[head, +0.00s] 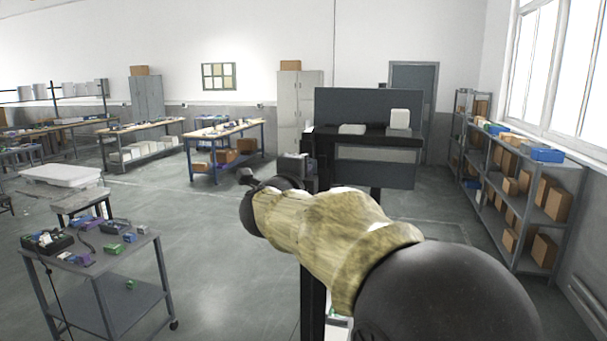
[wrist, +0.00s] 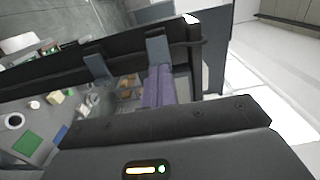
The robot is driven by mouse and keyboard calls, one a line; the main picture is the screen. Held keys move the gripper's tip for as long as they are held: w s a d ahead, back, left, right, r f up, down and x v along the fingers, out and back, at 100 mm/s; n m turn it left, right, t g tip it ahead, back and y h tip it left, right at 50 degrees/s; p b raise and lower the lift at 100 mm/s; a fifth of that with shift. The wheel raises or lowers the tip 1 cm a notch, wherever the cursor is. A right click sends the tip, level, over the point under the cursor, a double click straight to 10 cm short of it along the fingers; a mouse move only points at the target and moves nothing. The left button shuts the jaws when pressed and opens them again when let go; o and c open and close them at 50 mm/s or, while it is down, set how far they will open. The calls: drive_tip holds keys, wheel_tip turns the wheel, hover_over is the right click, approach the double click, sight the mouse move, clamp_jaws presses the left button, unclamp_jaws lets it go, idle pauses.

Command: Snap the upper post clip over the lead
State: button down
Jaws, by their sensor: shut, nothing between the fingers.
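In the wrist view a dark post (wrist: 125,65) crosses at a slant. Two blue-grey clips sit on it: one at the right (wrist: 157,47), which I take for the upper post clip, and one at the left (wrist: 97,68). My gripper (wrist: 159,70) shows as shut purple fingers, their tips at or just below the right clip; contact cannot be told. A thin dark loop, perhaps the lead (wrist: 206,42), shows at the post's right end. Whether the clip is over it cannot be told. In the head view my arm hides most of this work area.
A dark workstation with a panel (head: 368,103) stands beyond my arm. A small cart (head: 90,262) with loose parts stands at the lower left. Shelving (head: 520,190) with boxes lines the right wall. Open floor (head: 215,245) lies between the cart and my arm.

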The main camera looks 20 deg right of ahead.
drive_tip(key=shift+w+d, duration=0.15)
drive_tip(key=shift+w, duration=0.05)
idle(0.4)
drive_tip(key=v, duration=0.7)
drive_tip(key=shift+b, duration=0.4)
idle(0.4)
